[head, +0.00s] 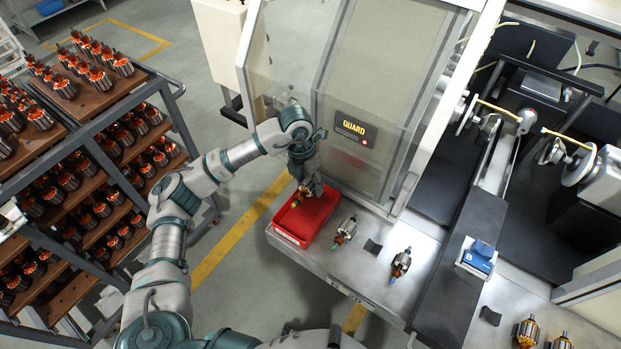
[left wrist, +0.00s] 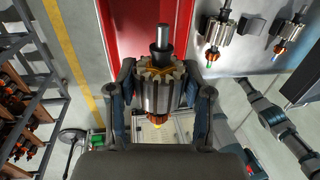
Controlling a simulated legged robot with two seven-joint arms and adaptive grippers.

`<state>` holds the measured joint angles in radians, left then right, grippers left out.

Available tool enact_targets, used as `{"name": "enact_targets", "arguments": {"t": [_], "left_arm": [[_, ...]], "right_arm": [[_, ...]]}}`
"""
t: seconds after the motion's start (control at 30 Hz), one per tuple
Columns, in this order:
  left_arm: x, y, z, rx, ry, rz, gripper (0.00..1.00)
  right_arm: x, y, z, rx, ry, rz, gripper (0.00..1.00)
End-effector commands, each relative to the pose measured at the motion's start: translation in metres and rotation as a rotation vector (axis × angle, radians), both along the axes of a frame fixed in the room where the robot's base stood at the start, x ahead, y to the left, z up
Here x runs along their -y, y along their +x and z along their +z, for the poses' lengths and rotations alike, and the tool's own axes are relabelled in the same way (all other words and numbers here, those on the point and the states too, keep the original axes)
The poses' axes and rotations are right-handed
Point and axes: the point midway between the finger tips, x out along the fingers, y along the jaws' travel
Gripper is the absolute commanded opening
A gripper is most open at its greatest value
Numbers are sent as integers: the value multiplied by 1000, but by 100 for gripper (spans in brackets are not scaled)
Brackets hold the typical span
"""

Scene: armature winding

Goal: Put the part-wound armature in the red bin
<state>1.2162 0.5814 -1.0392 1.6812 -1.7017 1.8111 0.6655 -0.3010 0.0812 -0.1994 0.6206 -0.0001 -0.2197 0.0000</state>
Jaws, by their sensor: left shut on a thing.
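My left gripper (head: 302,184) is above the red bin (head: 318,222), which stands on the bench's left corner. In the left wrist view, its fingers (left wrist: 160,92) are shut on the sides of an armature (left wrist: 156,88) with a grey slotted core, a bare shaft and some orange at its lower end. The bin's red floor and wall (left wrist: 128,30) show behind the armature. In the head view the held armature is mostly hidden by the gripper. I cannot tell whether it touches the bin. My right gripper is not seen.
Two armatures, one with a green tip (head: 345,231) and one with a blue tip (head: 401,263), lie right of the bin. A clear guard (head: 375,100) stands behind. A rack of armatures (head: 165,95) is at left. A blue block (head: 480,256) sits farther right.

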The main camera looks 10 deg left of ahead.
Motion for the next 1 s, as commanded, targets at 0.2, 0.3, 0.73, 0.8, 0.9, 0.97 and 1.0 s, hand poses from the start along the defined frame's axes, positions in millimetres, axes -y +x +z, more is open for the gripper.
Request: {"name": "enact_targets", "arguments": {"t": [0.2, 0.3, 0.73, 0.8, 0.9, 0.97, 1.0], "left_arm": [[0, 2, -14, -2, 0, -1, 1], [0, 2, -24, -2, 1, -1, 1], [0, 1, -71, -2, 1, -2, 1], [0, 1, -75, -1, 0, -2, 1], [0, 2, -79, -1, 0, -2, 1], [0, 2, -79, 0, 0, -3, 1], [0, 2, -79, 0, 0, -3, 1]], "right_arm": [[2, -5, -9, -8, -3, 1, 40], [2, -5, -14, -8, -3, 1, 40], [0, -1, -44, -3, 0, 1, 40], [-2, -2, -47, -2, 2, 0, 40], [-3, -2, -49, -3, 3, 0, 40], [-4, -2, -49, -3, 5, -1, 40], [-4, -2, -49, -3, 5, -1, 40]]}}
